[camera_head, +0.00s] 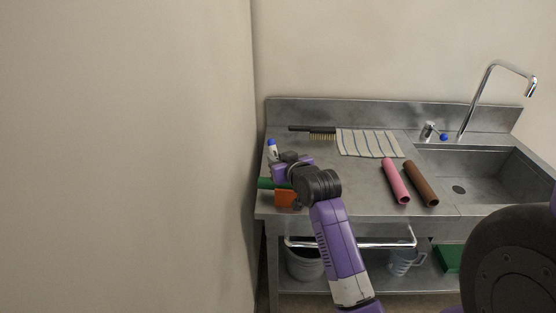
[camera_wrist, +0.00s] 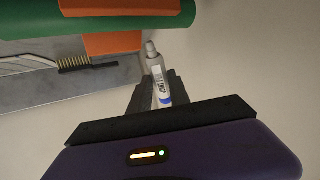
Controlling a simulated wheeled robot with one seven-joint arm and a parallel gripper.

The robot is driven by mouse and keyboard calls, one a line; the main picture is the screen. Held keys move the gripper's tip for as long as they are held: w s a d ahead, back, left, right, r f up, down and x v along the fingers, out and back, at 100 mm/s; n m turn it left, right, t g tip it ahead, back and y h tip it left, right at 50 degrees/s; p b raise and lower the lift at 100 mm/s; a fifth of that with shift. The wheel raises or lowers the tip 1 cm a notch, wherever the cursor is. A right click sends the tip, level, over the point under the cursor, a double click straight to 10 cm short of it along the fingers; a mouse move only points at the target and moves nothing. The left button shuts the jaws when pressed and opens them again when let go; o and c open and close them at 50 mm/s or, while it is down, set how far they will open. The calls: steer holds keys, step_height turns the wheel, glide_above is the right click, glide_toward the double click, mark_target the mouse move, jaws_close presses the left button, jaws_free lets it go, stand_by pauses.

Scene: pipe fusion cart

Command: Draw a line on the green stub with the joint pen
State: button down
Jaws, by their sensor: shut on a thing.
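The green stub (camera_head: 265,183) is a tube lying at the left end of the steel counter, in an orange holder (camera_head: 286,198). In the wrist view the green stub (camera_wrist: 40,22) crosses the top, with the orange holder (camera_wrist: 112,43) around part of it. My gripper (camera_head: 278,162) is above the counter's left end, close to the stub. It is shut on the joint pen (camera_wrist: 158,78), white with a blue band; its grey tip points toward the stub. The tip appears just short of the stub's edge; contact cannot be told. The pen's blue end (camera_head: 271,142) shows in the head view.
A wall (camera_head: 225,150) stands close on the left. A black brush (camera_head: 312,130) and striped cloth (camera_head: 370,143) lie at the back. Pink (camera_head: 396,181) and brown (camera_head: 420,183) tubes lie before the sink (camera_head: 490,175).

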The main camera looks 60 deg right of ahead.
steer(key=shift+f, duration=0.8)
stand_by(1.5)
steer(key=shift+s+d, duration=0.15)
steer(key=shift+s, duration=0.4)
steer(key=shift+s+d, duration=0.1)
steer(key=shift+s, duration=0.15)
steer(key=shift+s+d+r+p, duration=0.1)
steer(key=shift+s+d+p, duration=0.15)
steer(key=shift+s, duration=0.35)
steer(key=shift+s+d+r+p, duration=0.1)
steer(key=shift+s+p, duration=0.1)
steer(key=shift+s, duration=0.35)
stand_by(0.5)
steer(key=shift+s+d+f, duration=0.1)
steer(key=shift+s+d, duration=0.15)
steer(key=shift+s, duration=0.5)
steer(key=shift+s+d+f, duration=0.1)
steer(key=shift+s+d, duration=0.1)
steer(key=shift+s, duration=0.55)
stand_by(0.3)
steer(key=shift+r, duration=0.15)
step_height(320, 180, up, 7)
steer(key=p, duration=0.6)
steer(key=shift+p, duration=0.35)
